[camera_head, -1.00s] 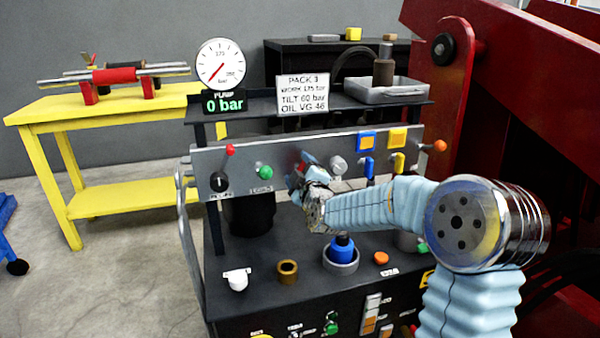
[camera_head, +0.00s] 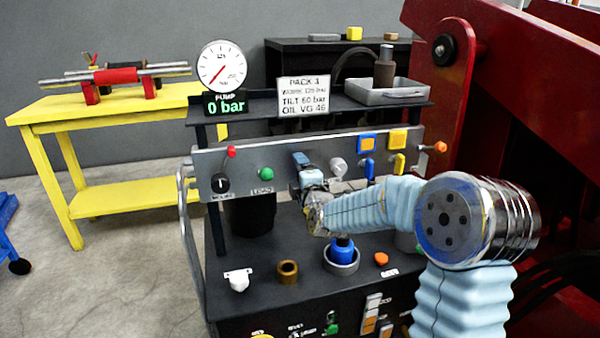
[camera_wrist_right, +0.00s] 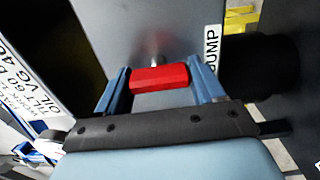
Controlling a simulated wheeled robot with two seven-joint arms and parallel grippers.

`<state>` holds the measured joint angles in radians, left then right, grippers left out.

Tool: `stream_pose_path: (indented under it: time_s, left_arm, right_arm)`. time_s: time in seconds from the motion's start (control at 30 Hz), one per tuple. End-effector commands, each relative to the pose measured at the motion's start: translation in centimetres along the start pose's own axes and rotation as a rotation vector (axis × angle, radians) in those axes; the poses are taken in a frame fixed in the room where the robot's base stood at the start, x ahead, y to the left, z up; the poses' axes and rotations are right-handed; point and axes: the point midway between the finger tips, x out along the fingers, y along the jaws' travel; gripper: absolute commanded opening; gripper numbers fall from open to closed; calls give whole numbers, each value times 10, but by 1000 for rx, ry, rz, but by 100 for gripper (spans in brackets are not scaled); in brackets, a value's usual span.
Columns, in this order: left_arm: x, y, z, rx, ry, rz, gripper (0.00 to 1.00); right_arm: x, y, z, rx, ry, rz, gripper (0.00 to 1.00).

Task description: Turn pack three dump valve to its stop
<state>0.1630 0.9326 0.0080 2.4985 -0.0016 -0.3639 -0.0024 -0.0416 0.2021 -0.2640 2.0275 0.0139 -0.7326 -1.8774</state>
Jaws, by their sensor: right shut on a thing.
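The dump valve's red handle (camera_wrist_right: 160,79) sits on a short metal stem against the grey panel in the right wrist view, beside a label partly reading "DUMP" (camera_wrist_right: 212,50). My right gripper (camera_wrist_right: 161,82) has one blue finger at each end of the handle and is shut on it. The handle lies nearly level across that picture. In the head view my right gripper (camera_head: 304,168) is at the middle of the grey panel (camera_head: 235,160) and hides the handle. My left gripper is not in view.
The gauge display (camera_head: 226,104) reads 0 bar. A blue-capped fitting (camera_head: 342,248) stands below my forearm.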

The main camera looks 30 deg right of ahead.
Motion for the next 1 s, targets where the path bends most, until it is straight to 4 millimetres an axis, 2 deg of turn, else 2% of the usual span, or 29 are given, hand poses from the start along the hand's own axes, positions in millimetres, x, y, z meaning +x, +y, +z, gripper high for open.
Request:
stream_pose_path:
  time_s: [0.4,0.43,0.57,0.87,1.0]
  left_arm:
    - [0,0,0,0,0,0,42]
    - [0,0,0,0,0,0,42]
    - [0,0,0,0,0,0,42]
    - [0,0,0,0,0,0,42]
    - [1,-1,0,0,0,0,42]
  right_arm:
    - [0,-2,-1,-10,3,-3,38]
    - [0,-2,-1,-10,3,-3,70]
    - [0,-1,-1,-10,2,-3,89]
    - [-2,-1,0,-8,1,-1,89]
    - [-17,0,0,-7,1,-1,89]
